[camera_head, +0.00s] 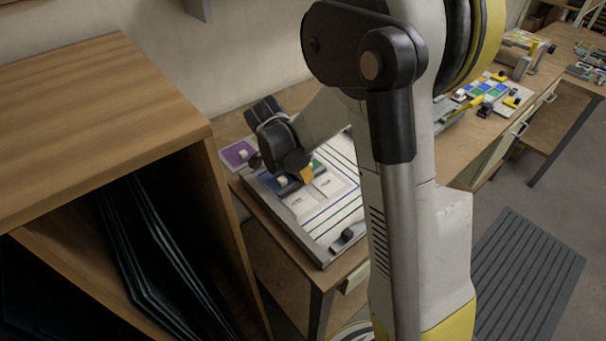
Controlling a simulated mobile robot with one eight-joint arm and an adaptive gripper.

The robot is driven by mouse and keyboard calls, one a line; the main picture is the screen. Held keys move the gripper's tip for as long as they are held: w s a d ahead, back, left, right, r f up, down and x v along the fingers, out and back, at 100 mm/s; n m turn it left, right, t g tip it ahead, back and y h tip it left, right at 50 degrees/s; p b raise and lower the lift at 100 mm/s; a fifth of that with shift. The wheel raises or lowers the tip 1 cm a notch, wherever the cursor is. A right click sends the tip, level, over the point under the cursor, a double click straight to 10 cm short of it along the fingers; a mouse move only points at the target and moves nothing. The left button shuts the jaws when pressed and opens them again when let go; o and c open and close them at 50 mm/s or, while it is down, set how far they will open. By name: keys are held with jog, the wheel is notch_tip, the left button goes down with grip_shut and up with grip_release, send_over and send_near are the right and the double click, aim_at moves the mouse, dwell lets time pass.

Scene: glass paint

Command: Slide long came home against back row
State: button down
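A framed work board (322,252) lies on the bench left of my arm column. Coloured glass panes, one blue (285,187) and one green, lie in its far left part. Two pale panes with dark marks (299,202) lie in front of them. Several thin dark, green and purple lines run across the white board; I cannot tell which is the long came. My gripper (305,175) is low over the panes, with a yellow-orange part showing below the black wrist. Its fingers are too small and hidden to tell whether they are open or hold anything.
A purple piece (238,154) with a small knob lies beyond the board's left corner. A black block (347,236) sits at its near right edge. A wooden cabinet (105,100) stands close on the left. More coloured panes (487,88) lie farther along the bench.

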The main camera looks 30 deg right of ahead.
jog(key=shift+w+a, duration=0.1)
jog(key=shift+w, duration=0.35)
dwell(0.5)
jog(key=c, duration=1.4)
grip_release()
jog(key=shift+r+p, duration=2.3)
jog(key=shift+r, duration=1.25)
